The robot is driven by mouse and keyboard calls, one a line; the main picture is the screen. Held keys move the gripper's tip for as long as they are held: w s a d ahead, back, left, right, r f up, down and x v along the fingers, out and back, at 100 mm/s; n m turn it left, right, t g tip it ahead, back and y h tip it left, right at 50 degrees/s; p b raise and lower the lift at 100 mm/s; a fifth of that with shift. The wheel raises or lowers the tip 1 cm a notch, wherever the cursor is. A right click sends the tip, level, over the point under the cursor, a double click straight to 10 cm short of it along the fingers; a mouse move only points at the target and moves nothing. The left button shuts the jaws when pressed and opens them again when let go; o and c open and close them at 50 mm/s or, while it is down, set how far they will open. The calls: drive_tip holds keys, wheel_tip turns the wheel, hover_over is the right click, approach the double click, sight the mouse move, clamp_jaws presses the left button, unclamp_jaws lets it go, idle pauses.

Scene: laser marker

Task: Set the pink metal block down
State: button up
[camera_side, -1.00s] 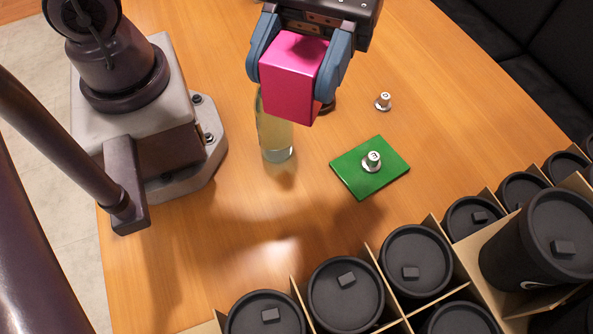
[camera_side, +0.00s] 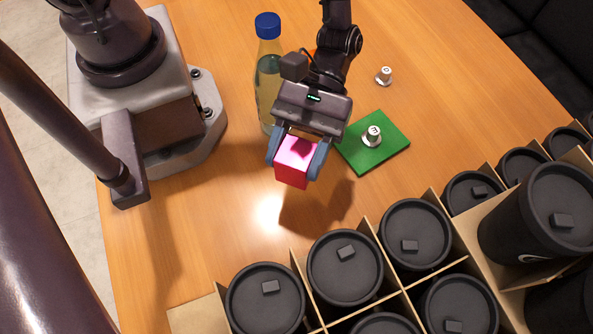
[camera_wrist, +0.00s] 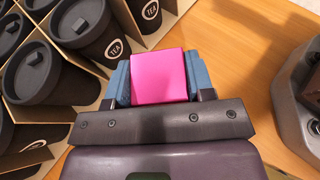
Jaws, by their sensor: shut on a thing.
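The pink metal block (camera_side: 292,172) is held between the two blue-grey fingers of my gripper (camera_side: 299,158). In the side view it hangs above the wooden table, with a shadow on the wood below and to the right. In the wrist view the pink block (camera_wrist: 159,77) sits between the fingers of my gripper (camera_wrist: 158,82), which are shut on its two sides. The block's underside is hidden.
A carton (camera_side: 292,261) of several black lidded cups fills the front and right. A bottle with a blue cap (camera_side: 267,26) stands behind my gripper. A green pad (camera_side: 396,134) bears a small white piece (camera_side: 371,137); another white piece (camera_side: 383,75) stands behind. Front-left wood is clear.

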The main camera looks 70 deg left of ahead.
drive_tip(key=shift+f, duration=3.95)
drive_tip(key=o, duration=1.1)
drive_tip(key=shift+f, duration=0.1)
drive_tip(key=shift+o, duration=0.2)
drive_tip(key=shift+w+a+r, duration=0.2)
drive_tip(key=shift+w, duration=0.05)
drive_tip(key=v, duration=1.1)
drive_tip(key=shift+w+a+r, duration=0.1)
drive_tip(key=shift+a+r, duration=0.05)
